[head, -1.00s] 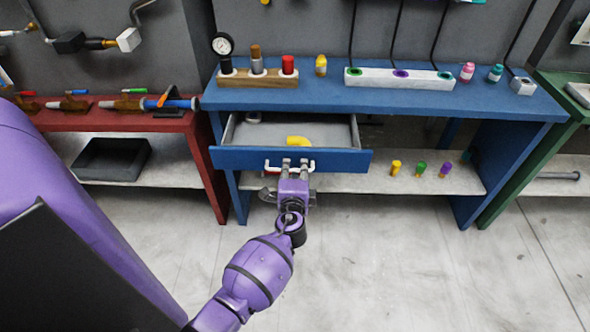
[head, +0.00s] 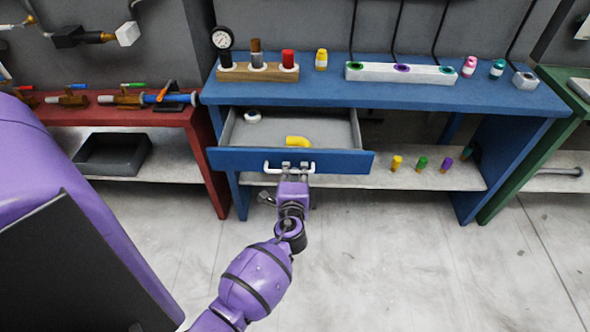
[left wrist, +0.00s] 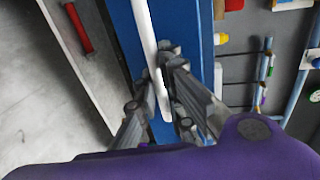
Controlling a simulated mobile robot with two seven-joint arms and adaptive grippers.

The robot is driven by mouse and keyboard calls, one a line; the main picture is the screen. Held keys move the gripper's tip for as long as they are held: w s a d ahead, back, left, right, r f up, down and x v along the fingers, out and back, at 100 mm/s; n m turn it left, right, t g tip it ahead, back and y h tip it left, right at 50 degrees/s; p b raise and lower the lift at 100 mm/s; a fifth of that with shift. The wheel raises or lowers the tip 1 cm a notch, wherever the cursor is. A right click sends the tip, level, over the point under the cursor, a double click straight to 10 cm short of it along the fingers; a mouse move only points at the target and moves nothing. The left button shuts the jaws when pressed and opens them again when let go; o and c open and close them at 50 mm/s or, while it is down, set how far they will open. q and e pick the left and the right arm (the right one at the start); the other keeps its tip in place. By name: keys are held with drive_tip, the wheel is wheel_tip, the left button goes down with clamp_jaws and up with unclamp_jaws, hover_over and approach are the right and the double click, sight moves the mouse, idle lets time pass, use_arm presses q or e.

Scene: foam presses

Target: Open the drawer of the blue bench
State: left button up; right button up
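The blue bench (head: 400,97) stands ahead with its drawer (head: 225,160) pulled out, showing a grey inside. A yellow elbow piece (head: 297,141) and a small white round piece (head: 252,116) lie in it. The white bar handle (head: 270,168) is on the blue drawer front. My left gripper (head: 297,166) is at the middle of this handle. In the left wrist view its fingers (left wrist: 166,85) close around the white handle (left wrist: 147,35), one on each side; the exact contact is partly hidden. My right gripper is not in view.
A gauge block (head: 255,73) and a white block with coloured holes (head: 400,74) stand on the bench top. Small coloured pieces (head: 421,164) stand on the lower shelf. A red bench (head: 110,116) is at left, a green one (head: 572,98) at right. The floor in front is clear.

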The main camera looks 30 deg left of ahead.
use_arm(q)
drive_tip(key=shift+o, duration=0.5)
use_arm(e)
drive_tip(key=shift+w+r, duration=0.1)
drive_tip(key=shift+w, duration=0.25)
use_arm(q)
drive_tip(key=shift+s+d, duration=0.15)
drive_tip(key=shift+s, duration=0.05)
drive_tip(key=v, duration=1.1)
drive_tip(key=shift+s, duration=0.3)
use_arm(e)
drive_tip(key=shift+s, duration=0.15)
use_arm(q)
drive_tip(key=shift+d+r, duration=0.1)
drive_tip(key=shift+d, duration=0.05)
